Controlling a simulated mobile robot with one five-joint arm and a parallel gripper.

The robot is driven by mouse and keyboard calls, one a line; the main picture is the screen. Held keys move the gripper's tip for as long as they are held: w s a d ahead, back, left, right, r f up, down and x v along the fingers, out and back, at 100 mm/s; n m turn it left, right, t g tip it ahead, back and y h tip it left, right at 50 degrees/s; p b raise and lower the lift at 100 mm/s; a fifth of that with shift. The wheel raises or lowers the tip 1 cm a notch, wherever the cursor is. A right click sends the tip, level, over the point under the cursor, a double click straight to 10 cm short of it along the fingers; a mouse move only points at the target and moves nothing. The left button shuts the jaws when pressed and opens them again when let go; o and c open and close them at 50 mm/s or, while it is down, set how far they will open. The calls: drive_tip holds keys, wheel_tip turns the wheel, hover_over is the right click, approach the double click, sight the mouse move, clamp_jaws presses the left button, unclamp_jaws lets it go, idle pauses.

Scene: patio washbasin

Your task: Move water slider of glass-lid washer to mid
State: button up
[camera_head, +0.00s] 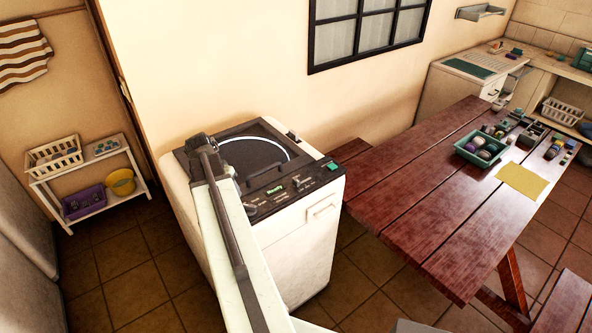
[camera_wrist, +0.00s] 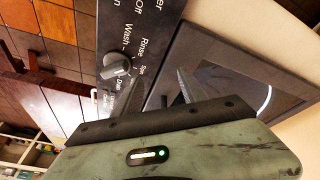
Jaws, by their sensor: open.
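The white washer (camera_head: 305,245) with a dark-framed glass lid (camera_head: 250,150) stands left of centre in the head view. Its dark control panel (camera_head: 285,193) carries a green display and several small controls; I cannot tell which is the water slider. In the wrist view, a round grey knob (camera_wrist: 116,64) sits on the panel (camera_wrist: 140,35) beside the words Wash, Rinse and Spin. The glass lid (camera_wrist: 225,90) is at right. My gripper (camera_wrist: 148,84) is open and empty over the panel and lid edge. In the head view, my arm covers part of the washer and its gripper is unclear.
A red wooden table (camera_head: 430,195) stands close right of the washer, with a green tray (camera_head: 481,150) and a yellow cloth (camera_head: 522,181) on it. A white shelf (camera_head: 97,205) with baskets stands at left. Tiled floor is open between shelf and washer.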

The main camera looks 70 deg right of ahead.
sight(296, 180)
drive_tip(key=s+d+r+m+g+h+p, duration=0.1)
drive_tip(key=s+d+r+m, duration=0.15)
drive_tip(key=s+d, duration=0.5)
drive_tip(key=s+d+r+m+g+p, duration=0.1)
drive_tip(key=s+d+m, duration=0.3)
drive_tip(key=s+d, duration=0.4)
drive_tip(key=b+x, duration=0.2)
drive_tip(key=a+b+x, duration=0.1)
drive_tip(key=b+x, duration=0.2)
drive_tip(key=s+b+x, duration=0.1)
drive_tip(key=b+x, duration=0.1)
drive_tip(key=shift+f+b, duration=0.35)
drive_tip(key=shift+f, duration=0.05)
drive_tip(key=shift+r, duration=0.1)
drive_tip(key=shift+s, duration=0.1)
drive_tip(key=shift+c, duration=0.3)
clamp_jaws()
